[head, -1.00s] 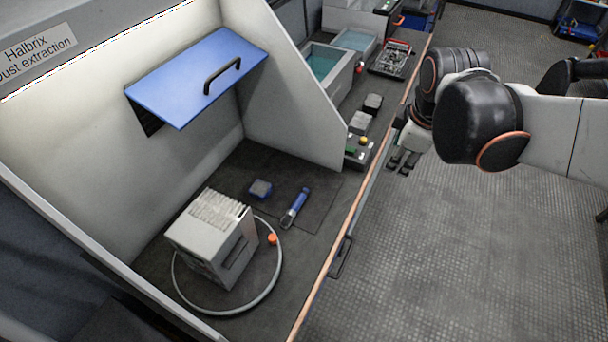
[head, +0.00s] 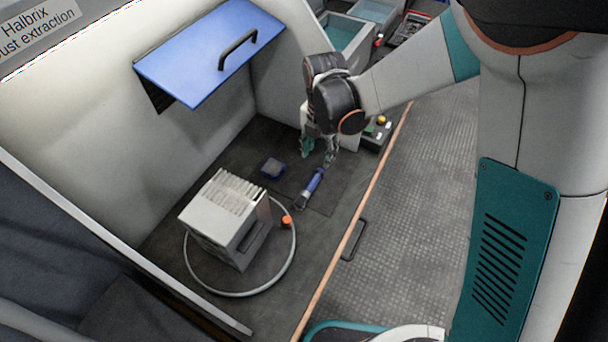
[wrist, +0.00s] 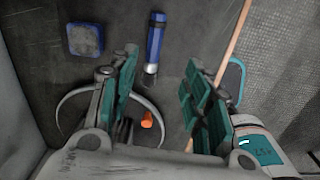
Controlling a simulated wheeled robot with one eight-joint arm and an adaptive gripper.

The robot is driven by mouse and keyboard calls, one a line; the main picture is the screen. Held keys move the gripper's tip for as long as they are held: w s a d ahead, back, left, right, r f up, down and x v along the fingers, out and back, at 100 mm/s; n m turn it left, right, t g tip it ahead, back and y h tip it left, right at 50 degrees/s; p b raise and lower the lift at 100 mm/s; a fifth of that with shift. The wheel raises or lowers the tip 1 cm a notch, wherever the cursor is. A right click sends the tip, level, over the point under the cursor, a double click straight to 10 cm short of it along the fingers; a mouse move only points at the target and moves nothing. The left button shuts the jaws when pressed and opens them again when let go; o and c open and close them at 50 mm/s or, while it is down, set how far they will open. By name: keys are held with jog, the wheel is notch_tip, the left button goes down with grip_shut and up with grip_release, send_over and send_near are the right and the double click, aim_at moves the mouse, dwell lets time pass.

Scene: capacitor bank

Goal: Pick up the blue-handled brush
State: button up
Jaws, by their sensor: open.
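The blue-handled brush (head: 312,187) lies on the dark mat inside the extraction booth. Its blue handle points up and right in the head view, and its pale metallic-looking end points down and left. It also shows in the wrist view (wrist: 154,44), lying between the lines of the two fingers and below them. My gripper (head: 318,155) is open and empty, pointing down above the mat near the handle's upper end. In the wrist view its teal-padded fingers (wrist: 162,62) stand wide apart. They look clear of the brush, though the exact height gap is hard to tell.
A small blue block (head: 272,168) lies left of the brush. A blue panel (head: 208,50) with a black handle overhangs the booth.

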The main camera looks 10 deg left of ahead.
jog(key=b, duration=0.3)
send_over(313, 180)
jog(key=shift+n, duration=0.3)
notch_tip(313, 180, down, 9)
jog(key=shift+s+d+f, duration=0.1)
jog(key=shift+f, duration=0.05)
notch_tip(313, 180, down, 5)
jog(key=b, duration=0.3)
jog(key=shift+f, duration=0.1)
grip_shut()
